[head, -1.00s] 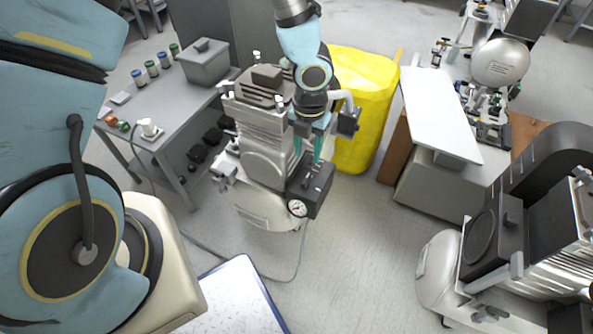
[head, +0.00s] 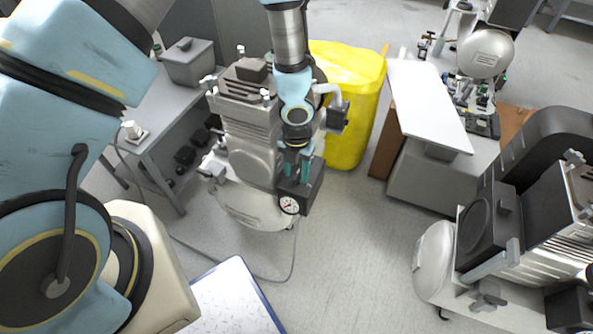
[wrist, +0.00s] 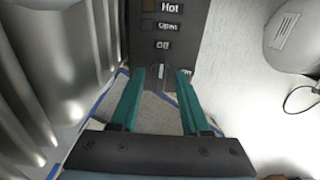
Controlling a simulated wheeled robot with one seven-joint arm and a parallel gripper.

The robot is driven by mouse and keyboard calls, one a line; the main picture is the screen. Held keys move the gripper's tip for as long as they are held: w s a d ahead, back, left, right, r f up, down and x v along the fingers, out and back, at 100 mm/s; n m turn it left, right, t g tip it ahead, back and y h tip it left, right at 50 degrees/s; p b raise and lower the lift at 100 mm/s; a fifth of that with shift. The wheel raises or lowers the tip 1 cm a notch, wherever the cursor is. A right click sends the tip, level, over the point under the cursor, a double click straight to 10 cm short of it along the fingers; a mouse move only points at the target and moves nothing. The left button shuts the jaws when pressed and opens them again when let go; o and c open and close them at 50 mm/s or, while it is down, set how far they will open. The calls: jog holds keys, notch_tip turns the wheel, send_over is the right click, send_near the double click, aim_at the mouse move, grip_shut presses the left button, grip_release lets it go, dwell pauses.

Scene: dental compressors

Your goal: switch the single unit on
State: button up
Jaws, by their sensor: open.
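The single compressor unit (head: 245,150) stands on the floor in the middle of the head view, with a silver finned body and a pale tank below. Its dark switch box (head: 313,192) carries a round white gauge (head: 289,205). My gripper (head: 297,174) points down at the top of this box, its teal fingers open. In the wrist view the open fingers (wrist: 160,76) flank a small light-coloured piece, perhaps the switch lever (wrist: 160,71), on the box face (wrist: 190,25). Labels reading "Hot", "Open" and "Off" are above it. I cannot tell whether the fingers touch it.
A yellow bin (head: 350,110) stands right behind the unit. A grey table (head: 165,125) with a grey box (head: 192,62) is at left. Another compressor (head: 520,240) is at the right. A white board (head: 428,105) lies on a grey cabinet. A cable runs across the floor.

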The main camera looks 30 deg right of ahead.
grip_shut()
jog(key=shift+m, duration=0.4)
dwell(0.4)
jog(key=m+p, duration=0.1)
jog(key=m, duration=0.1)
jog(key=m+p, duration=0.1)
jog(key=shift+r+m, duration=0.2)
jog(key=shift+m, duration=0.2)
jog(key=m+p, duration=0.3)
jog(key=m, duration=0.1)
jog(key=shift+r+m+p, duration=0.1)
jog(key=shift+m+p, duration=0.2)
jog(key=shift+p, duration=0.05)
jog(key=m+p, duration=0.3)
jog(key=m, duration=0.1)
jog(key=shift+m+p, duration=0.3)
jog(key=shift+p, duration=0.05)
jog(key=m, duration=0.1)
jog(key=m+p, duration=0.1)
jog(key=m, duration=0.2)
jog(key=shift+f, duration=0.25)
